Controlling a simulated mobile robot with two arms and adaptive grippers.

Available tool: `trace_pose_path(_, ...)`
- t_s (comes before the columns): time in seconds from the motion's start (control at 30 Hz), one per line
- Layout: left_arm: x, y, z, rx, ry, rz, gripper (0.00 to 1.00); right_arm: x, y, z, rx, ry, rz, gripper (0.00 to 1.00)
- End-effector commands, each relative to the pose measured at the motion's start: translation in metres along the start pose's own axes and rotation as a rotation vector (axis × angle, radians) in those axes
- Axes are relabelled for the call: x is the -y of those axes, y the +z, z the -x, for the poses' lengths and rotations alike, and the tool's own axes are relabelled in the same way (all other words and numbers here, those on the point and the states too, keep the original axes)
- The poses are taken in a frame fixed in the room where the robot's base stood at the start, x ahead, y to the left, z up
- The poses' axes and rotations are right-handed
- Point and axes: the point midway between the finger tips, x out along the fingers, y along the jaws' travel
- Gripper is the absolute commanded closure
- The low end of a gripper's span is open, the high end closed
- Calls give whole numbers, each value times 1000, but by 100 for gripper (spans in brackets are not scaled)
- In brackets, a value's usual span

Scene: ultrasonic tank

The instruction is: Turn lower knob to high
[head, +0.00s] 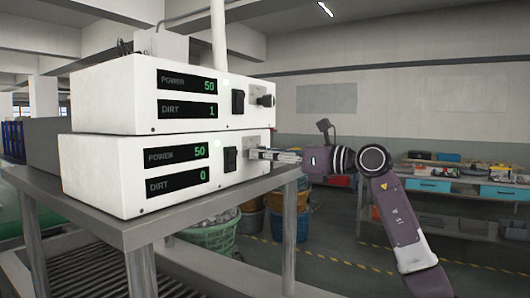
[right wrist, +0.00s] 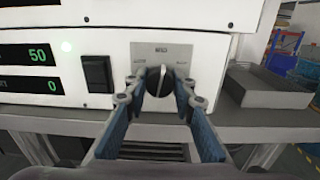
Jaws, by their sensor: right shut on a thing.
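Two white units are stacked on a metal table. The lower unit (head: 120,200) shows POWER 50 and DIRT 0 in green digits. Its dark round lower knob (right wrist: 154,81) sits on a grey plate in the right wrist view, with a pale mark near its top, slightly right of centre. My right gripper (head: 266,154) reaches the lower unit's front from the right. In the right wrist view its fingers (right wrist: 158,90) are on both sides of the knob, shut on it. In the head view the gripper hides this knob. My left gripper is not in view.
The upper unit (head: 110,95) shows POWER 50 and DIRT 1, with its own knob (head: 266,100). A black switch (right wrist: 97,73) is left of the lower knob. A grey tray (right wrist: 265,88) is at the right. Baskets (head: 213,236) stand behind the table (head: 165,218).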

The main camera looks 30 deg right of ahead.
Motion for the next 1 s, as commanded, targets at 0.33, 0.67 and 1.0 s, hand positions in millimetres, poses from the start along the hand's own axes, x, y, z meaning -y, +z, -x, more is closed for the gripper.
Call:
trace_pose_path(0.33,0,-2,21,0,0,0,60,0,1,0,1,-2,-316,100)
trace_pose_path(0.67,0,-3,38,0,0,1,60,0,1,0,7,-4,-612,100)
trace_pose_path(1.0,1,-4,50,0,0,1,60,0,0,0,12,-4,-816,100)
